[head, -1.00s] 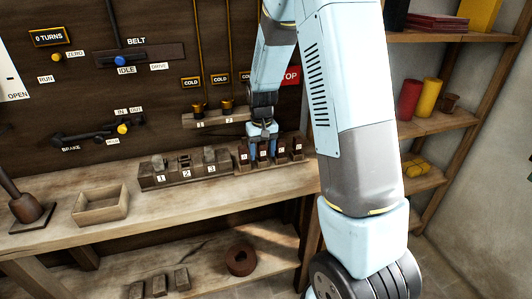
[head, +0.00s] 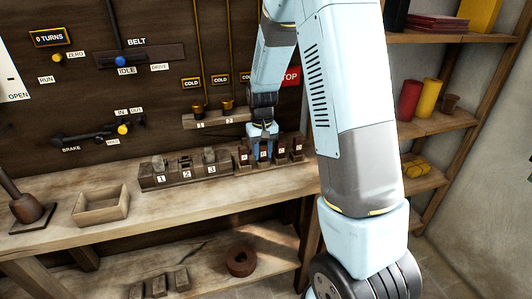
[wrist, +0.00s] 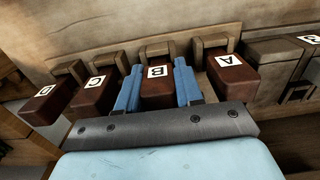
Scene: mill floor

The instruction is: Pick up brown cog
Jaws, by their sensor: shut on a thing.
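Dark red-brown blocks with white letter tags A, B, C and D stand in a row in a wooden rack in the wrist view. My gripper (wrist: 157,78) is shut on the brown block B (wrist: 158,100), with one blue finger on each side of it. Block A (wrist: 232,73) is on the right, and blocks C (wrist: 95,93) and D (wrist: 47,103) are on the left. Block B still appears in line with the others. In the head view my gripper (head: 262,142) is over the lettered rack, and its fingers partly hide the block.
A rack of grey-brown blocks numbered 1, 2 and 3 (head: 185,169) stands left of the lettered row. An open wooden tray (head: 101,207) is on the bench further left. A reddish-brown ring (head: 241,261) lies on the lower shelf. A small ledge (head: 216,119) is behind my gripper.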

